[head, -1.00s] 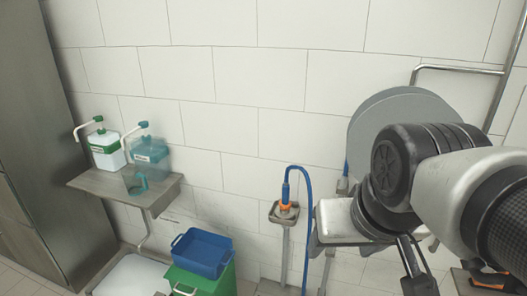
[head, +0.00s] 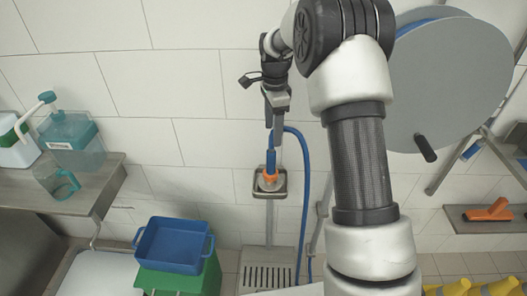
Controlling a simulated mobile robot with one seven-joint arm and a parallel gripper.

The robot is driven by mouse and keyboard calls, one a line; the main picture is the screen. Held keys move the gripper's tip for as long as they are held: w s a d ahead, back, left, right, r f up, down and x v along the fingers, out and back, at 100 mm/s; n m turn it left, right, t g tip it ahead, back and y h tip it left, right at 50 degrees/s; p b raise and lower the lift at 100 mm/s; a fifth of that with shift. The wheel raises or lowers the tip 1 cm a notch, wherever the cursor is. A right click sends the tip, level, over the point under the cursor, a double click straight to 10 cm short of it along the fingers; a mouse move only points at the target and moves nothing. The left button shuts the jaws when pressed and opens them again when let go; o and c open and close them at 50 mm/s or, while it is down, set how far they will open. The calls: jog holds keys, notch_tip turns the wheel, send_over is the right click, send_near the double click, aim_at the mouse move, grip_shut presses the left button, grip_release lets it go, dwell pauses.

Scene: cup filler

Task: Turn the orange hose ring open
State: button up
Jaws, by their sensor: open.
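The orange hose ring (head: 269,179) sits low on the blue hose fitting (head: 271,158), upright on a small metal wall bracket (head: 283,190). A blue hose (head: 306,190) loops from its top and runs down on the right. My gripper (head: 270,122) is in front of the wall, directly above the fitting in the picture, pointing down and apart from the ring. The jaws are open, with nothing seen between them. The gripper partly covers the top of the fitting, and its exact depth from the hose is hard to tell.
A grey hose reel (head: 455,90) is on the right behind my arm. A blue tub (head: 174,247) on a green crate (head: 181,284) stands lower left. A shelf (head: 75,195) with pump bottles is at left. An orange brush (head: 489,210) lies on a right shelf (head: 475,224).

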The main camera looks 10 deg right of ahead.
aim_at(272, 169)
jog(key=shift+w+f+m, duration=0.3)
jog(key=shift+w+f, duration=0.3)
jog(key=shift+f, duration=0.3)
notch_tip(272, 169, down, 17)
jog(key=shift+s+r, duration=0.1)
jog(key=shift+s, duration=0.05)
jog(key=shift+c, duration=0.4)
jog(key=c, duration=1)
jog(key=shift+o, duration=0.2)
